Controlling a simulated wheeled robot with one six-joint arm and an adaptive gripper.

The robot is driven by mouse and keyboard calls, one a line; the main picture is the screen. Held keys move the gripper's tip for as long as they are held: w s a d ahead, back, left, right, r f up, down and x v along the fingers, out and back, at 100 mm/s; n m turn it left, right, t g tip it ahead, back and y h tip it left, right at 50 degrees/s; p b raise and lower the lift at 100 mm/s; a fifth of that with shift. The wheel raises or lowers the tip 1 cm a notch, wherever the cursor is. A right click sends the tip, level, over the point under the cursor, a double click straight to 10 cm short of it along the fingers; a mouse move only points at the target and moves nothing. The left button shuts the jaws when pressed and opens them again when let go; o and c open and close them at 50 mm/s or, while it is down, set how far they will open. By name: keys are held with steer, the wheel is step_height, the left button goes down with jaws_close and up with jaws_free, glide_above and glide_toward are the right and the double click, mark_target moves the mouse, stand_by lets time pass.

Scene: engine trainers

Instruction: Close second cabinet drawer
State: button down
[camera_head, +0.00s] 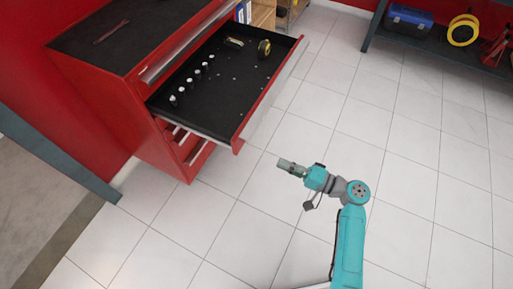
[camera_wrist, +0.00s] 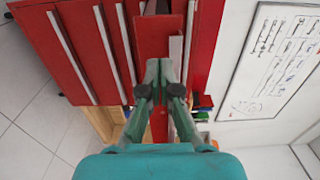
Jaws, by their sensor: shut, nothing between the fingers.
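The red tool cabinet (camera_head: 115,55) stands at the upper left in the head view. One of its upper drawers (camera_head: 262,112) is pulled far out, showing a black inside. Lower drawers (camera_head: 185,148) beneath it look closed. My gripper (camera_head: 282,163) is shut and empty. In the head view it is in front of the open drawer's front, with floor showing between them. In the wrist view my gripper (camera_wrist: 164,68) points at the red cabinet, whose drawer fronts (camera_wrist: 75,50) with pale handles appear turned on their side. I cannot tell the exact gap to the drawer.
The open drawer holds several sockets (camera_head: 190,82) and a yellow-black roll (camera_head: 264,48). A wrench (camera_head: 110,32) lies on the cabinet top. A shelf with a blue toolbox (camera_head: 408,20) is at the upper right. A grey beam (camera_head: 60,160) is at left. The tiled floor (camera_head: 400,150) is clear.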

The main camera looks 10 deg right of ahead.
mark_target(238, 145)
steer(key=x, duration=1.4)
steer(key=shift+f, duration=0.1)
